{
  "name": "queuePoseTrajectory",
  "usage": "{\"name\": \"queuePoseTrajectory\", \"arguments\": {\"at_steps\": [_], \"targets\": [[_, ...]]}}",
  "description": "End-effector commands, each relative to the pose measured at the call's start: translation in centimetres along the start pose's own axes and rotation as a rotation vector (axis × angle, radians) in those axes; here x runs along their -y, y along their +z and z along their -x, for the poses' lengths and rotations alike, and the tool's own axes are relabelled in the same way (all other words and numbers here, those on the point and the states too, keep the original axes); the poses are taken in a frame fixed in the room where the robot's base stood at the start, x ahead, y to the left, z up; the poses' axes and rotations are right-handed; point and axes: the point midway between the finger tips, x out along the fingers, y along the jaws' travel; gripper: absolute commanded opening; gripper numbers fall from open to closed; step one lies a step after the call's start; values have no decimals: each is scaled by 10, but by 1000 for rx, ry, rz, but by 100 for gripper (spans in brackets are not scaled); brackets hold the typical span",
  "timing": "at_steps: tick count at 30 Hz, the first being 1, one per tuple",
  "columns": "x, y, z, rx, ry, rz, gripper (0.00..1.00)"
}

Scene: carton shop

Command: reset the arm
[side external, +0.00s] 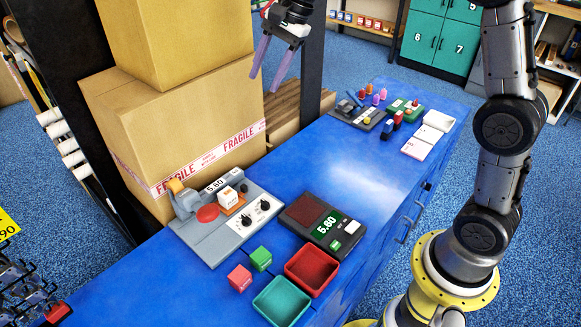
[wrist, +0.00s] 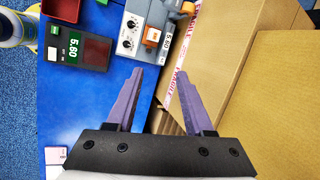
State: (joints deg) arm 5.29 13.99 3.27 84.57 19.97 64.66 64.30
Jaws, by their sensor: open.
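My gripper (side external: 273,64) hangs high at the top middle of the side external view, in front of the cardboard boxes' right edge. Its two purple fingers are apart with nothing between them. In the wrist view the open gripper (wrist: 173,80) points over the blue bench towards the grey machine and the boxes. My arm stands at the right in the side external view.
Large cartons (side external: 200,120) with FRAGILE tape are stacked behind the blue bench (side external: 150,275). On it are a grey machine (side external: 215,250), a scale (side external: 308,222), red (side external: 325,265) and green (side external: 298,292) trays, and red (side external: 240,278) and green (side external: 261,258) cubes. The bench's middle is clear.

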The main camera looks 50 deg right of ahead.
Motion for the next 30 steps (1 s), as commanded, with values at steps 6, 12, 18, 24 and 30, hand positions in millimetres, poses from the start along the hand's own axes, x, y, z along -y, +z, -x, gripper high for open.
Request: {"name": "queuePoseTrajectory", "arguments": {"at_steps": [6, 12, 18, 24, 30], "targets": [[-63, 40, 67, -88, -70, 233, 52], [-137, 63, 98, -181, -100, 484, 52], [-214, 72, 101, -279, -94, 764, 52], [-281, 65, 78, -355, -21, 1058, 52], [-309, 53, 52, -358, 92, 1296, 52]]}}
